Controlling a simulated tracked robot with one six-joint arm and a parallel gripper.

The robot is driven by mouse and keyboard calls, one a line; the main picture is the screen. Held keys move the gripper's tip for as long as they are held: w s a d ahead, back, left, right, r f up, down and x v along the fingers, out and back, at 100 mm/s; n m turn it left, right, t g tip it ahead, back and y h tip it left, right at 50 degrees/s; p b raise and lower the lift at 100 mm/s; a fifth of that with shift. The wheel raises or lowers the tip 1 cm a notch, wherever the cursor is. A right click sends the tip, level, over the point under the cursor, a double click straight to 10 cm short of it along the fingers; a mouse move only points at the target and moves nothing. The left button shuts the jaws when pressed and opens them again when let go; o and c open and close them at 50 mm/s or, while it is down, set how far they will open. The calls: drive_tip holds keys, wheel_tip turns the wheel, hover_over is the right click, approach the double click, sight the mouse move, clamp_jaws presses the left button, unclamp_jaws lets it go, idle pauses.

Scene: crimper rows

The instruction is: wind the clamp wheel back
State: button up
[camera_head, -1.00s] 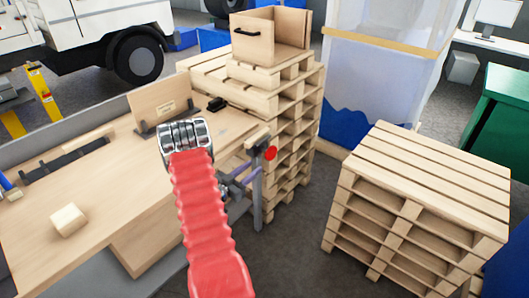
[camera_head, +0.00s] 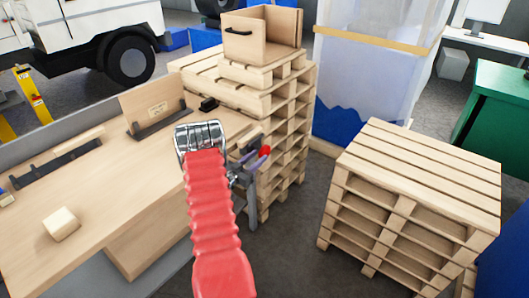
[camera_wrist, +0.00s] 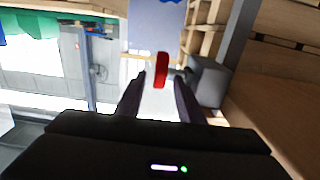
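The clamp wheel is red (camera_head: 264,151), on the clamp at the bench's right end in the head view. In the wrist view the wheel (camera_wrist: 161,68) shows edge-on, upright, in line with the gap between my fingertips. My gripper (camera_wrist: 160,82) is open, a finger on each side of the wheel with a visible gap. I cannot tell how deep the wheel sits between the fingers. In the head view my gripper (camera_head: 254,167) is close to the wheel, and my arm hides part of the clamp. A grey clamp body (camera_wrist: 207,80) is right of the wheel in the wrist view.
The wooden bench (camera_head: 110,190) carries a small wood block (camera_head: 61,224) and a dark-based board (camera_head: 153,105). A tall pallet stack (camera_head: 290,110) stands close behind the clamp. Another pallet stack (camera_head: 415,190) is at right, with open floor between it and the bench.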

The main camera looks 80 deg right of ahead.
sight(265, 151)
drive_tip(key=shift+x, duration=2.8)
drive_tip(key=shift+a, duration=0.1)
clamp_jaws()
